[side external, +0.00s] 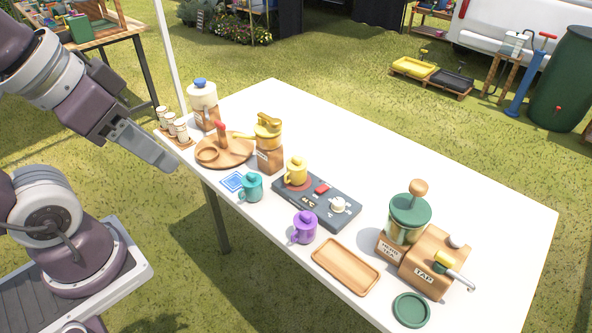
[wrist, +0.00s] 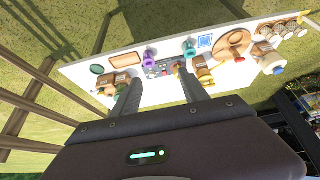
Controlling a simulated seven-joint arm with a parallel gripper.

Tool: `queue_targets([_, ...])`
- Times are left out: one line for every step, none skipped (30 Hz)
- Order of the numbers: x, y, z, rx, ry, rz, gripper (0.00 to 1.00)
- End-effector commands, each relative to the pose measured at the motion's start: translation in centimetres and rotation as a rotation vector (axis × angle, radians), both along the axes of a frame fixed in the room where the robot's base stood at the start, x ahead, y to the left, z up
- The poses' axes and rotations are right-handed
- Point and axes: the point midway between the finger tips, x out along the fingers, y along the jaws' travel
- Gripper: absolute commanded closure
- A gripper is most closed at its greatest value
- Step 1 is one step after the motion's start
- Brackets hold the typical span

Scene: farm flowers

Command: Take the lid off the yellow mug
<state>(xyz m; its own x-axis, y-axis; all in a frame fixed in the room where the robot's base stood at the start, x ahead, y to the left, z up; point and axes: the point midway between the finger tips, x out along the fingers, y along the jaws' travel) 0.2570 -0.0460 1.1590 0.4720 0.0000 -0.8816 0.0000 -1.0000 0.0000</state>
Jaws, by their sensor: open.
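The yellow mug (side external: 296,173) stands upright on a red round pad on the dark panel (side external: 335,212), in the middle of the white table. A yellow lid with a small knob appears to sit on top of it. In the wrist view the yellow mug (wrist: 177,69) is small, near the tip of the right-hand finger, and partly hidden. My gripper (side external: 172,162) is open and empty, in the air left of the table and well away from the mug. Its two fingers also show in the wrist view, spread apart (wrist: 158,84).
A teal mug (side external: 252,188) and a purple mug (side external: 305,228) stand near the front edge. A yellow-topped wooden dispenser (side external: 270,157) is behind the yellow mug's left. A wooden tray (side external: 345,266) and green coaster (side external: 411,310) lie at front right. The table's back right is clear.

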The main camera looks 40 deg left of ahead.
Motion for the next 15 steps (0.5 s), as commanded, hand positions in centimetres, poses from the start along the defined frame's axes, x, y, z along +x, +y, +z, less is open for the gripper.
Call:
queue_targets([0.0,0.0,0.0,0.0,0.0,0.0,0.58])
queue_targets([0.0,0.0,0.0,0.0,0.0,0.0,0.6])
queue_targets([0.0,0.0,0.0,0.0,0.0,0.0,0.6])
queue_targets([0.0,0.0,0.0,0.0,0.0,0.0,0.6])
queue_targets([0.0,0.0,0.0,0.0,0.0,0.0,0.6])
queue_targets([0.0,0.0,0.0,0.0,0.0,0.0,0.6])
queue_targets([0.0,0.0,0.0,0.0,0.0,0.0,0.6])
queue_targets([0.0,0.0,0.0,0.0,0.0,0.0,0.6])
queue_targets([0.0,0.0,0.0,0.0,0.0,0.0,0.6])
queue_targets([0.1,0.0,0.0,-0.001,0.001,0.003,0.6])
queue_targets([0.3,0.0,0.2,-0.006,0.004,0.011,0.6])
queue_targets([1.0,0.0,0.4,-0.019,0.014,0.036,0.6])
queue_targets([1.7,0.1,0.8,-0.035,0.026,0.066,0.6])
queue_targets([2.8,0.1,1.1,-0.057,0.041,0.108,0.6])
queue_targets([4.7,0.3,1.6,-0.09,0.066,0.18,0.6])
